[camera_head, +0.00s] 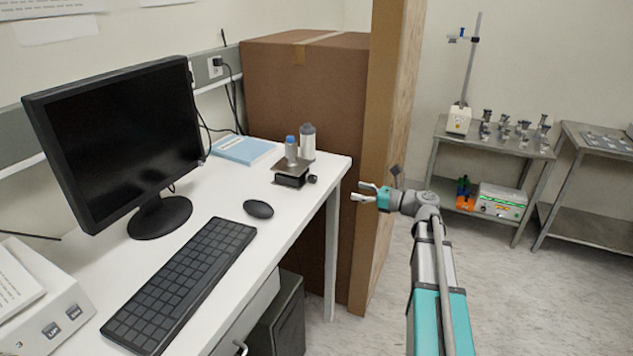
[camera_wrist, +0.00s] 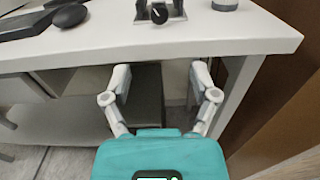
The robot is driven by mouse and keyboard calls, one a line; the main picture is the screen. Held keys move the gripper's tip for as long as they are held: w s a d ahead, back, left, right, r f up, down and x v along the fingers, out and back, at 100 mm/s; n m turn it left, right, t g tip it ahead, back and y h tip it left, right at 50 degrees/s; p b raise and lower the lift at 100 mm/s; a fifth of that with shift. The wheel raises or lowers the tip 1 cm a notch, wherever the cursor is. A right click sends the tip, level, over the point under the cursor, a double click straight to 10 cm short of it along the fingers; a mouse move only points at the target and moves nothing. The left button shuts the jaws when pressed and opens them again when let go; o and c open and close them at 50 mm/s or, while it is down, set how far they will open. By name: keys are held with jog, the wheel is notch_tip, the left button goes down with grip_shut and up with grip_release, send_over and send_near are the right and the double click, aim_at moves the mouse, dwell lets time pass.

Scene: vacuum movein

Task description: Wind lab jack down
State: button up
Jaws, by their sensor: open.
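The lab jack (camera_head: 291,174) stands on the white desk near its right end, with a blue-capped bottle (camera_head: 291,150) on its top plate. Its dark knob (camera_head: 312,179) sticks out on the right side. In the wrist view the lower part of the lab jack (camera_wrist: 174,10) shows at the top edge, with the round knob (camera_wrist: 159,14) facing the camera; its top is cut off. My gripper (camera_head: 356,192) is open and empty, beyond the desk's right edge and apart from the jack. In the wrist view my gripper's fingers (camera_wrist: 158,75) are spread below the desk edge.
A grey-lidded container (camera_head: 308,142) stands close behind the jack. A mouse (camera_head: 258,209), keyboard (camera_head: 182,283), monitor (camera_head: 118,135) and blue book (camera_head: 243,150) share the desk (camera_head: 225,200). A large cardboard box (camera_head: 300,85) stands behind the desk. Metal carts (camera_head: 480,147) stand at the right; floor between is clear.

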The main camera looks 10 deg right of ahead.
aim_at(316, 181)
jog(key=shift+a, duration=0.15)
jog(key=shift+x, duration=6.8)
jog(key=shift+f, duration=0.1)
grip_shut()
